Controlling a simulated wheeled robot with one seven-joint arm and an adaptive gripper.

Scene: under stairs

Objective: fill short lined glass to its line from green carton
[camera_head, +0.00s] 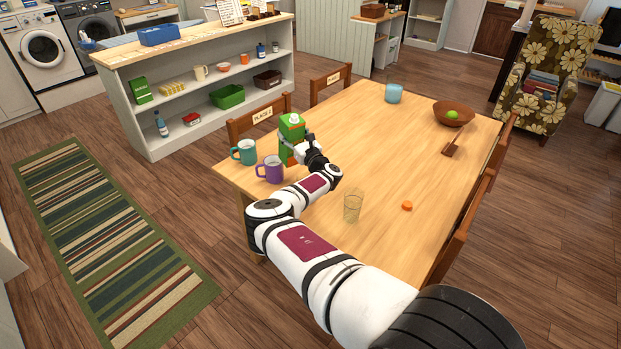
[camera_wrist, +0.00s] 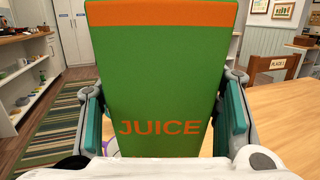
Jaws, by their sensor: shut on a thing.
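The green carton (camera_head: 291,130) stands upright at the far left part of the table in the head view. My gripper (camera_head: 300,149) is shut on it. In the wrist view the carton (camera_wrist: 162,75) fills the middle, with "JUICE" in orange letters and an orange band, and gripper fingers on both sides. I cannot tell whether its base touches the table. A clear short glass (camera_head: 352,207) stands on the table to the right of my arm, apart from the carton. A faint band shows near its top; its line is too small to make out.
A teal mug (camera_head: 244,152) and a purple mug (camera_head: 270,170) stand close to the carton, left of it. An orange cap (camera_head: 407,206) lies right of the glass. A blue cup (camera_head: 393,93) and a brown bowl (camera_head: 453,114) are farther back. The table's middle (camera_head: 370,150) is clear.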

